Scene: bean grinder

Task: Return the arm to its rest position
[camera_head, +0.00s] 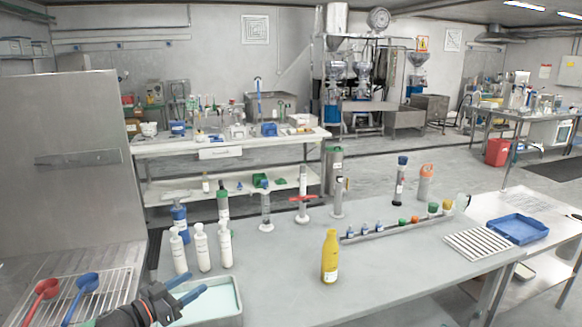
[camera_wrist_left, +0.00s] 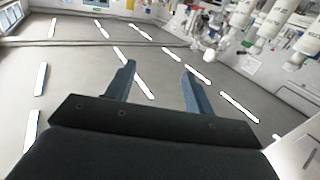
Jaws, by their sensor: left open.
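My left gripper (camera_head: 190,287) shows at the lower left of the head view, its two blue fingers spread and nothing between them. It is over the near left end of the work table, above a grey tray with pale contents (camera_head: 226,306). In the left wrist view the gripper (camera_wrist_left: 158,82) is also open and empty, with the fingers apart. White bottles (camera_head: 201,247) stand on the table just beyond it, clear of the fingers. My right gripper is in neither view.
A wire rack with a red scoop (camera_head: 41,293) and a blue scoop (camera_head: 84,287) lies left of my gripper. A yellow bottle (camera_head: 330,258) stands mid-table. A tall metal panel (camera_head: 70,170) rises at the left. The table's front middle (camera_head: 400,285) is clear.

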